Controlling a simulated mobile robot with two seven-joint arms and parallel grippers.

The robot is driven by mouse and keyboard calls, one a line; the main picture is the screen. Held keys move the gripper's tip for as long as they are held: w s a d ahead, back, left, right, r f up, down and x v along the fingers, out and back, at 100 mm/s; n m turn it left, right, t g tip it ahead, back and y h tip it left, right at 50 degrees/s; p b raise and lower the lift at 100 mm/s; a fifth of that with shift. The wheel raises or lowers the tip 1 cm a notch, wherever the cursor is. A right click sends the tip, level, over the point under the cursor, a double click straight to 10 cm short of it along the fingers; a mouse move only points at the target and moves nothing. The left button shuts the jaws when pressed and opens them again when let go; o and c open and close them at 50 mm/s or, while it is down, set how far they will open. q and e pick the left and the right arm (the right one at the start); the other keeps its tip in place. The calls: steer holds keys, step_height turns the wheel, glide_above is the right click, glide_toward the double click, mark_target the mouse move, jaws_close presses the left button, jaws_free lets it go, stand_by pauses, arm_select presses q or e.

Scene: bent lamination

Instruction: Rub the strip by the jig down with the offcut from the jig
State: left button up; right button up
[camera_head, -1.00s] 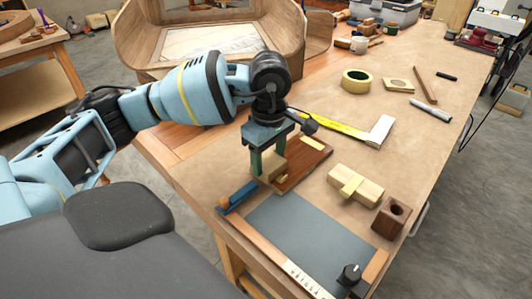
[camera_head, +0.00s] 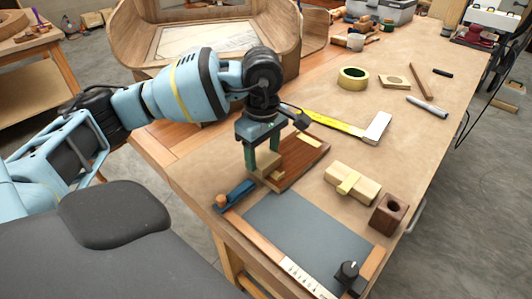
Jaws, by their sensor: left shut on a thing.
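My left gripper (camera_head: 262,157) points down at the near left end of a reddish-brown board (camera_head: 302,171). It is shut on a pale wood block (camera_head: 267,164), which is partly hidden by the fingers. The block is low over the board; whether it touches cannot be told. A small pale piece (camera_head: 275,178) shows just below the block. A short pale piece (camera_head: 309,141) lies on the board's far end. Which of these is the strip and which the jig cannot be told for sure. My right gripper is not in view.
A blue tool with a wooden knob (camera_head: 237,194) lies just left of the board. A framed grey mat (camera_head: 300,236) is in front. Pale blocks (camera_head: 352,184) and a dark holed block (camera_head: 389,213) stand right.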

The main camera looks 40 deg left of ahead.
arm_select(q)
steer(key=shift+d, duration=0.15)
steer(key=shift+s+d, duration=0.1)
steer(key=shift+d, duration=0.6)
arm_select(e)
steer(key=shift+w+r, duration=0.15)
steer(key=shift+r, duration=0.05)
arm_select(q)
steer(key=shift+a, duration=0.15)
steer(key=shift+a, duration=0.7)
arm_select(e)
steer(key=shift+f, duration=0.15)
arm_select(q)
steer(key=shift+d, duration=0.15)
steer(key=shift+d+f, duration=0.1)
steer(key=shift+d, duration=0.55)
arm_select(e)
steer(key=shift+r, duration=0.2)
arm_select(q)
steer(key=shift+r+p, duration=1.8)
steer(key=shift+r, duration=1.35)
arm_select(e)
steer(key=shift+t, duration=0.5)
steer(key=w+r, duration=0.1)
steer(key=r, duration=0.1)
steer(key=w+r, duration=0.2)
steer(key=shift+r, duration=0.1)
